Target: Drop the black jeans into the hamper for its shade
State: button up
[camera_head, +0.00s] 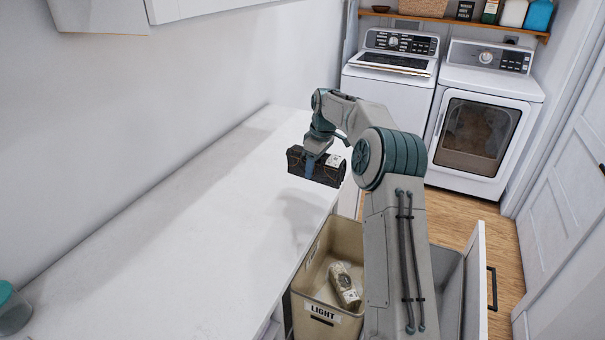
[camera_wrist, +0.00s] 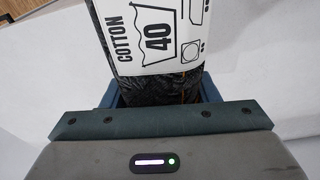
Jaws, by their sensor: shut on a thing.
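The black jeans (camera_head: 325,172) are a folded dark bundle with a white care label. My gripper (camera_head: 313,163) is shut on them and holds them above the white counter, near its right edge. In the wrist view the jeans (camera_wrist: 165,92) show close up, with a label reading COTTON and 40. The beige hamper marked LIGHT (camera_head: 309,291) stands in the pulled-out drawer below the counter, with a pale folded item inside. A grey hamper (camera_head: 447,285) stands to its right, mostly hidden behind my arm; no label on it shows.
The white counter (camera_head: 160,235) is largely clear, with a teal-lidded jar (camera_head: 12,308) at its near left. The drawer front (camera_head: 474,285) with a black handle stands out into the aisle. A washer (camera_head: 392,85) and dryer (camera_head: 482,120) stand at the back.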

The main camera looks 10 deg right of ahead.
aim_at(330, 157)
jog(key=s+d+r, duration=0.2)
jog(key=d, duration=0.1)
jog(key=shift+s+r+b, duration=0.3)
jog(key=shift+s+b, duration=0.1)
jog(key=shift+s+d+r, duration=0.15)
